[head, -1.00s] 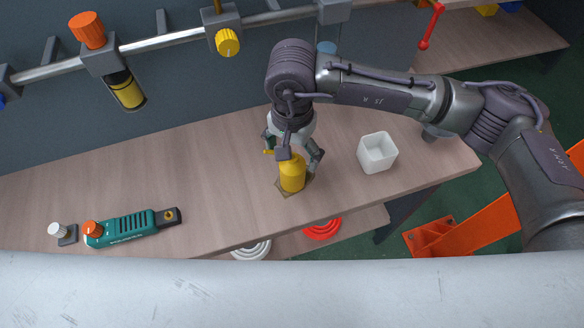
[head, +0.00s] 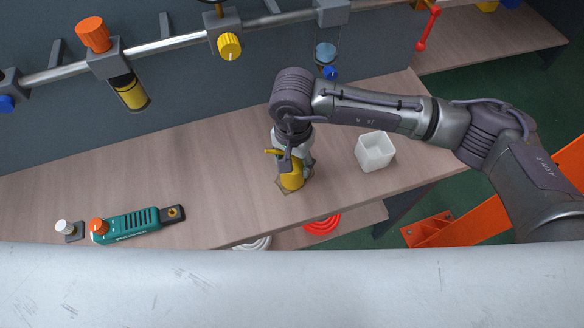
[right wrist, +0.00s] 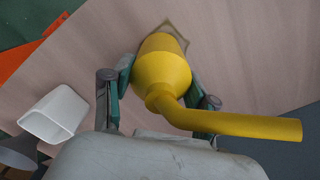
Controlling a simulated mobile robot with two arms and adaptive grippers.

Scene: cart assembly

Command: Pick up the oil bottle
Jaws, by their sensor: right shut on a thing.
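The yellow oil bottle (head: 291,181) stands upright on a small square mat (head: 285,188) on the wooden bench. In the right wrist view the bottle (right wrist: 162,74) shows its round body and its long spout, which points right. My right gripper (head: 293,172) is above and around the bottle. In the right wrist view its two fingers (right wrist: 160,92) are on either side of the bottle's body, shut on it. The bottle still appears to rest on the mat. My left gripper is in neither view.
A white open box (head: 375,151) stands right of the bottle. A green tool with an orange knob (head: 138,224) and a white knob part (head: 66,228) lie at the left. A rail (head: 165,52) with hanging parts runs behind. Bench space left of the bottle is clear.

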